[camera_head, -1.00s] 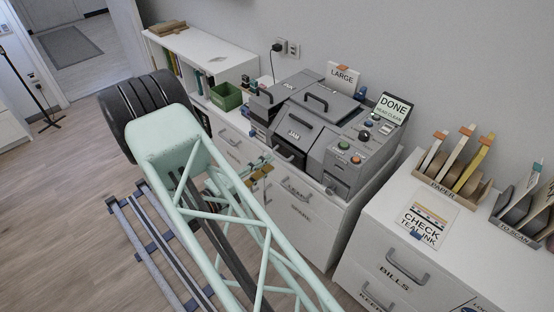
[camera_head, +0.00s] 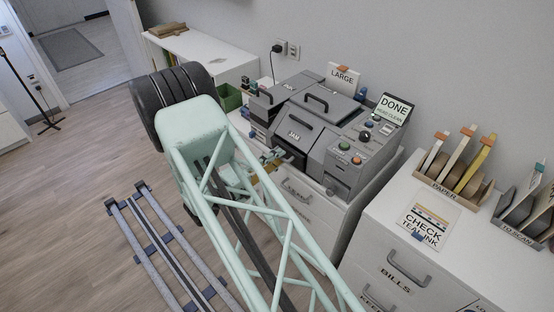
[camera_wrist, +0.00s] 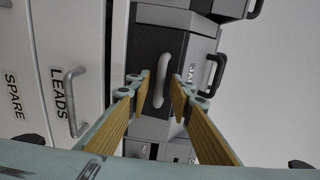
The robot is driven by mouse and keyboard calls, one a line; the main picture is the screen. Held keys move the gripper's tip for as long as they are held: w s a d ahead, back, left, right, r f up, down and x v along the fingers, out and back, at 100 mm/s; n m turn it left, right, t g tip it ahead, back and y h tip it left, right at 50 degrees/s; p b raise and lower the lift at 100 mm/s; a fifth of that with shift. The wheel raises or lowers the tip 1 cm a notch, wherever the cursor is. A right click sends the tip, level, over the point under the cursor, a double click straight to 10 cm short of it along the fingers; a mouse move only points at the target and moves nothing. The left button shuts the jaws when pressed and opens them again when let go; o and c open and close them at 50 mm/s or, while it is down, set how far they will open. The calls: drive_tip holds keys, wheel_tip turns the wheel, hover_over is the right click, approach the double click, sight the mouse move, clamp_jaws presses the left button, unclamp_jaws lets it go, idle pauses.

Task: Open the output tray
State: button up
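The grey machine (camera_head: 318,135) stands on a white drawer cabinet, with a hatch marked JAM (camera_head: 294,136) on its sloping front. In the wrist view, a dark front panel (camera_wrist: 150,45) below that hatch carries a light grey curved handle (camera_wrist: 161,80); I take this panel to be the output tray, and it looks closed. My gripper (camera_wrist: 161,92) is open, with yellow-padded fingers on either side of the handle in the picture. I cannot tell whether the fingertips reach around it. In the head view my gripper (camera_head: 279,157) is at the machine's lower front, partly hiding the panel.
The LEADS drawer handle (camera_wrist: 69,101) sticks out beside my gripper in the wrist view. The JAM hatch handle (camera_wrist: 217,70) is on the other side. In the head view a DONE sign (camera_head: 394,109) stands behind the buttons. A BILLS drawer (camera_head: 407,269) is at right.

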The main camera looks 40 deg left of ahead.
clamp_jaws()
